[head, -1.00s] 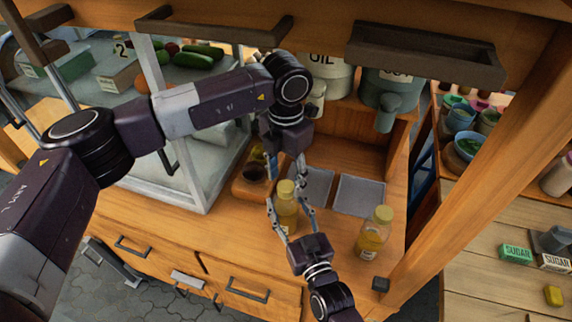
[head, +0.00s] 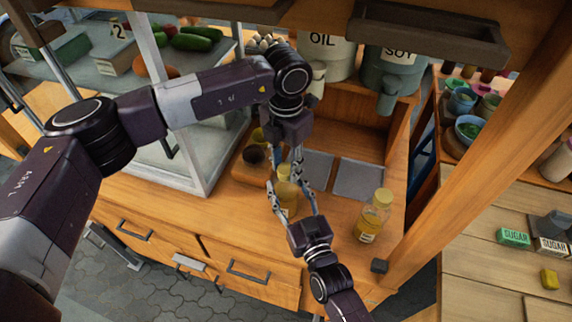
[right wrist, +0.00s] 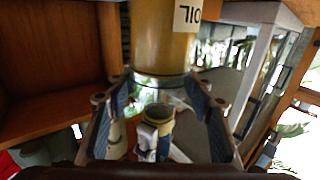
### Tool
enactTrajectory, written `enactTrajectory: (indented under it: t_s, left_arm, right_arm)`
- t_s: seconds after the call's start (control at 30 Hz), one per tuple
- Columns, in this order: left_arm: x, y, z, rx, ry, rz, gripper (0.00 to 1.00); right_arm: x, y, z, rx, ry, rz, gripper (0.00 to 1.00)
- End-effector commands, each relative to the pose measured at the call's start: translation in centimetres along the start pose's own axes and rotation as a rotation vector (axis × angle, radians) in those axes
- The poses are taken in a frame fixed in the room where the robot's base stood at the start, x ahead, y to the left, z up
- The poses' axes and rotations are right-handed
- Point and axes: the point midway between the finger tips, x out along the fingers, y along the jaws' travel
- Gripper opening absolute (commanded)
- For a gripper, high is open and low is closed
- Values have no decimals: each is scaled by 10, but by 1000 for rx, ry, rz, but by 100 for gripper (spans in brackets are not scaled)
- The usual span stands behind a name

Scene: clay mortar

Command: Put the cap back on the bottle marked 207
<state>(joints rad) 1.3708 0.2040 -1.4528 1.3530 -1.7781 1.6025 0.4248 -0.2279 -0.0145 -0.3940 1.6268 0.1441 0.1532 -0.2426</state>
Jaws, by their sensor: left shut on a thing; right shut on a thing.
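A glass bottle of yellow oil (head: 290,207) stands on the wooden counter between the fingers of my right gripper (head: 291,203), which is shut on it. I cannot tell whether the cap is seated. A second yellow-capped bottle (head: 373,217) stands to the right.
Two grey trays (head: 358,180) lie behind the bottles. A wooden block with a dark round hollow (head: 252,155) is left of my left gripper. The OIL pot (head: 325,55) and SOY pot (head: 393,75) stand behind. A glass case (head: 200,160) is at left.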

Motion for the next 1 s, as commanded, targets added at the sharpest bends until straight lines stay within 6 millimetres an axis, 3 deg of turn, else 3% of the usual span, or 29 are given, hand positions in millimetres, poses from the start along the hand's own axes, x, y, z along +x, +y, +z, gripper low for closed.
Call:
enactTrajectory:
  t_s: [0.13,0.17,0.33,0.67,1.0]
  left_arm:
    - [0,0,0,2,0,1,2]
    - [0,0,0,2,0,1,32]
    - [0,0,0,2,0,1,51]
    - [-3,0,0,2,-1,1,51]
    - [-55,1,1,3,-3,2,51]
  right_arm:
    - [0,0,0,0,0,0,0]
    - [0,0,0,0,0,0,0]
    - [0,0,0,0,0,0,0]
    - [0,0,0,0,0,0,0]
    - [0,0,0,0,0,0,0]
